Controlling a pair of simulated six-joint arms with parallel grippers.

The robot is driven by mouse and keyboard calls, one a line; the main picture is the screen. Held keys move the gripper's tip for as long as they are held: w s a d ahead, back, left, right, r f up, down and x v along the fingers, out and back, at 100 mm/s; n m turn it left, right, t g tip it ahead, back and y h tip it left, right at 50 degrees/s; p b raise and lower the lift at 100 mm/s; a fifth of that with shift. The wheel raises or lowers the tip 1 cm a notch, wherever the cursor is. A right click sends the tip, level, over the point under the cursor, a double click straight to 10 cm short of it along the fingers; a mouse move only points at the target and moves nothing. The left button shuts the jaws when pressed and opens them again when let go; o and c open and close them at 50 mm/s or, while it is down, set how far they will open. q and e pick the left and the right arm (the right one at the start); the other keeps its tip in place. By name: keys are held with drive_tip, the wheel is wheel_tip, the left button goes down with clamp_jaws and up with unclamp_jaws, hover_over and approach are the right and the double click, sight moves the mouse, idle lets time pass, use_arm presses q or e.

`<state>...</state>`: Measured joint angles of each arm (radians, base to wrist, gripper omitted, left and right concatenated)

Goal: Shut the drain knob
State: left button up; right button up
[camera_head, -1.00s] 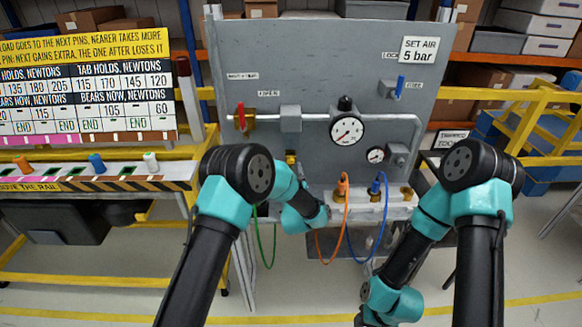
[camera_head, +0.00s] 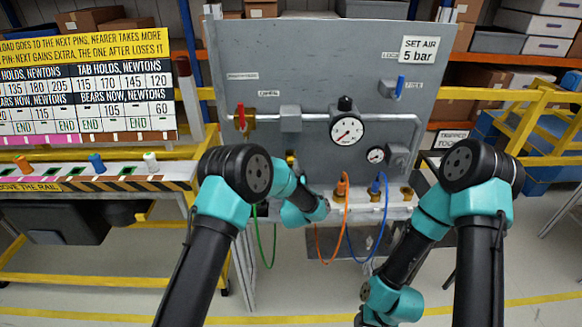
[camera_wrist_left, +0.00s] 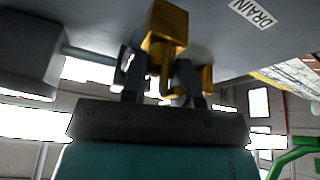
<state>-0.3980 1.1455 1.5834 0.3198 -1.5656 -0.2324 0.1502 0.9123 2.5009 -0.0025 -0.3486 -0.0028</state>
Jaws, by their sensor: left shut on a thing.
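The drain knob (camera_wrist_left: 166,82) is brass-coloured and sits under a brass valve body (camera_wrist_left: 165,25) on the grey panel, beside the DRAIN label (camera_wrist_left: 254,12) in the left wrist view. My left gripper (camera_wrist_left: 160,84) has a dark finger on each side of the knob and is shut on it. In the head view the yellow drain fitting (camera_head: 290,158) shows just above my left wrist, which hides most of the gripper. My right arm is low at the right; its gripper is not in view.
The panel (camera_head: 270,60) carries a red-handled valve (camera_head: 241,117), a large gauge (camera_head: 347,129), a small gauge (camera_head: 375,155) and a blue lever (camera_head: 400,83). Orange (camera_head: 341,225), blue (camera_head: 381,225) and green (camera_head: 268,235) hoses hang close to my left wrist.

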use_arm(q)
drive_tip(key=shift+n+y, duration=0.4)
drive_tip(key=shift+n, duration=0.2)
drive_tip(key=n+y, duration=0.1)
drive_tip(key=n, duration=0.2)
drive_tip(key=shift+d+g, duration=0.15)
drive_tip(key=shift+g, duration=0.25)
drive_tip(key=shift+n+g+y, duration=0.35)
drive_tip(key=shift+n+y, duration=0.25)
drive_tip(key=shift+n, duration=0.75)
drive_tip(key=shift+n+g+y, duration=0.35)
drive_tip(key=shift+n+y, duration=0.25)
drive_tip(key=shift+n, duration=0.75)
drive_tip(key=o, duration=0.9)
drive_tip(key=v, duration=1.7)
drive_tip(key=shift+s, duration=0.25)
drive_tip(key=shift+d, duration=0.1)
